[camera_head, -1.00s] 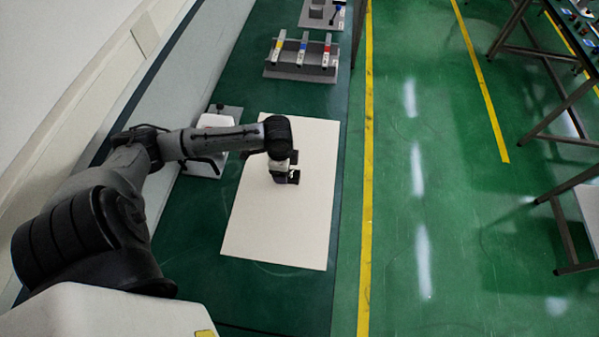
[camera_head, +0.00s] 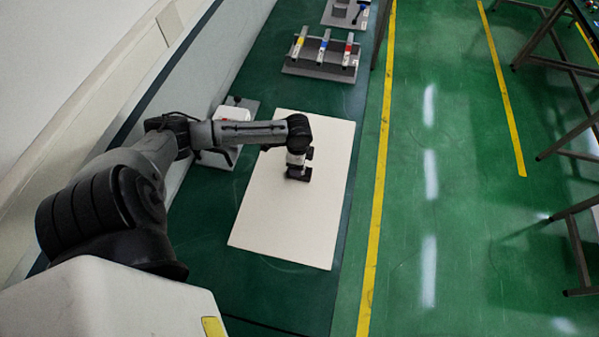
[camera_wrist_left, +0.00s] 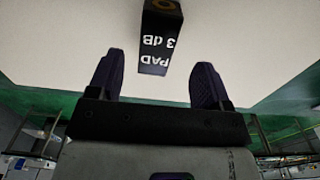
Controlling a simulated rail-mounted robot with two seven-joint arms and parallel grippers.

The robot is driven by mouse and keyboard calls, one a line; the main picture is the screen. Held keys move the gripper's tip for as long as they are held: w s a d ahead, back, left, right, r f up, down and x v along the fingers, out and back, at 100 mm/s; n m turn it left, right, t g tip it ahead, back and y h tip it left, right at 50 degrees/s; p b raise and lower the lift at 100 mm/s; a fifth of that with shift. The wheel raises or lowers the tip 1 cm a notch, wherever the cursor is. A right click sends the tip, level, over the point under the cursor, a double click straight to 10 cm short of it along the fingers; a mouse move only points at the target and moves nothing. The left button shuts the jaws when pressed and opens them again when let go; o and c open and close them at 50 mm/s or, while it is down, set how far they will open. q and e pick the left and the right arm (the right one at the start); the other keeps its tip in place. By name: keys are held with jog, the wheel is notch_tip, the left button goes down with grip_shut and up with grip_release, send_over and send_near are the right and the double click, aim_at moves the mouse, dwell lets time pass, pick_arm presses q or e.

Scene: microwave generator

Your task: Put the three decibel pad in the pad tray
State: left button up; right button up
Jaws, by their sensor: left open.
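The three decibel pad (camera_wrist_left: 161,38) is a small black block with white "PAD 3 dB" lettering, upside down in the left wrist view, and a brass-coloured ring on its end. It is on the pale mat (camera_head: 285,225). My left gripper (camera_wrist_left: 157,72) is open, with the pad beyond and between its fingertips, seemingly untouched. In the head view the left gripper (camera_head: 298,173) is low over the middle of the mat; I cannot separate the pad from it there. I cannot tell for sure which thing is the pad tray. My right gripper is not in view.
A grey rack (camera_head: 318,68) with bars labelled yellow, blue and red stands farther along the green bench. Another grey stand (camera_head: 343,14) is beyond it. A white device (camera_head: 222,158) is partly hidden behind my left arm. The mat's near part is clear.

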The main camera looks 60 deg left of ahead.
pick_arm(q)
jog(key=f, duration=0.4)
jog(key=shift+w+d+f, duration=0.1)
jog(key=shift+d, duration=0.25)
jog(key=shift+f, duration=0.45)
jog(key=shift+c, duration=0.2)
jog(key=shift+a, duration=0.1)
jog(key=c, duration=1.1)
jog(key=shift+r, duration=0.1)
